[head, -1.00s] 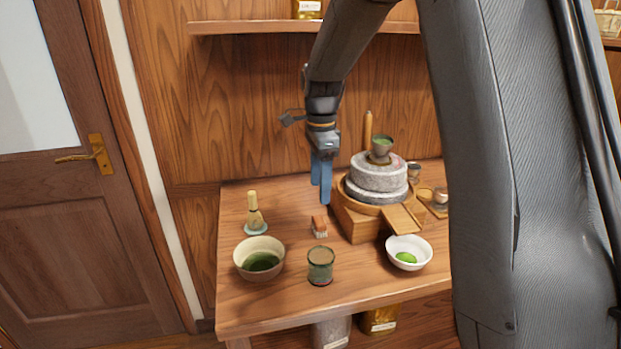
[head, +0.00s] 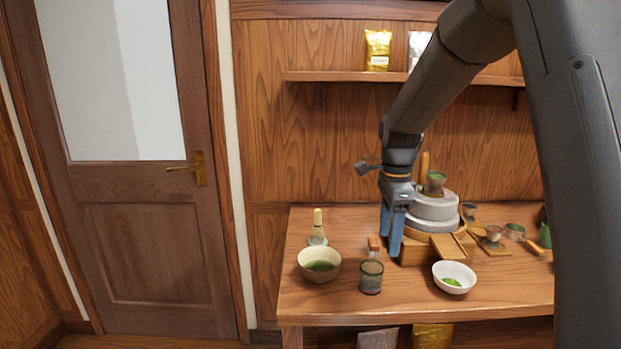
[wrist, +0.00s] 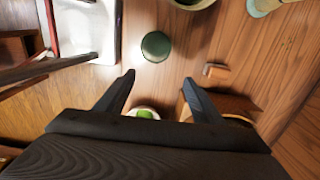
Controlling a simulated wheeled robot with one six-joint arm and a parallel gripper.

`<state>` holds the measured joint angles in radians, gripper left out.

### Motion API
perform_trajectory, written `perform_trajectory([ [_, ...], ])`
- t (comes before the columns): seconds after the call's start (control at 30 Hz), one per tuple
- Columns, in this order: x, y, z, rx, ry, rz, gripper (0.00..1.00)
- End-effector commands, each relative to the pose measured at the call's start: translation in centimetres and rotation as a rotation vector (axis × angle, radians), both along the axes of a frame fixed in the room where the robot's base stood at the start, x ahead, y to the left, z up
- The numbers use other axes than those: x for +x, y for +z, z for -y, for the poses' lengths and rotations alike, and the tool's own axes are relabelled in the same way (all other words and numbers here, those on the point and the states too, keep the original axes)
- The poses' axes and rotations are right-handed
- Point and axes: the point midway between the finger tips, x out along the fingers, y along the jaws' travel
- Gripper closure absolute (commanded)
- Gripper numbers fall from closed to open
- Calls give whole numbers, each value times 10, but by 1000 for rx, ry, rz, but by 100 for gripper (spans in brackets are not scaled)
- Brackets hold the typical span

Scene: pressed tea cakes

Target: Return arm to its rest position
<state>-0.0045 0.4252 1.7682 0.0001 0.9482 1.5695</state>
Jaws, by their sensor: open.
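My gripper (head: 391,233) hangs from the arm, pointing down over the table (head: 309,301), with blue fingers. In the head view it stands in front of the left side of the stone mill (head: 432,208). In the wrist view my gripper (wrist: 158,92) is open, its two dark fingers apart with nothing held between them. A lidded tea caddy (wrist: 155,46) shows beyond the fingertips there. A small brush (wrist: 217,72) lies to its right.
In the head view, a tea bowl (head: 309,274), a whisk on its stand (head: 318,228), the caddy (head: 371,280) and a white bowl (head: 441,272) stand along the table. A shelf (head: 340,76) with pouches is above. A door (head: 155,230) is at left.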

Motion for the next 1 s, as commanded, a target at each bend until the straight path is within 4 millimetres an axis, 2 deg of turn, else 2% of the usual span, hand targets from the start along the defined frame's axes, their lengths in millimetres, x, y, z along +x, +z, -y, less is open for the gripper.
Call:
perform_trajectory([
  [0.37,-27,-8,7,-1,175,6,38],
  [0.57,-54,-16,5,-3,361,13,38],
  [0.77,-97,-29,4,-7,637,22,38],
  [1.0,-183,-54,3,-25,1151,37,38],
])
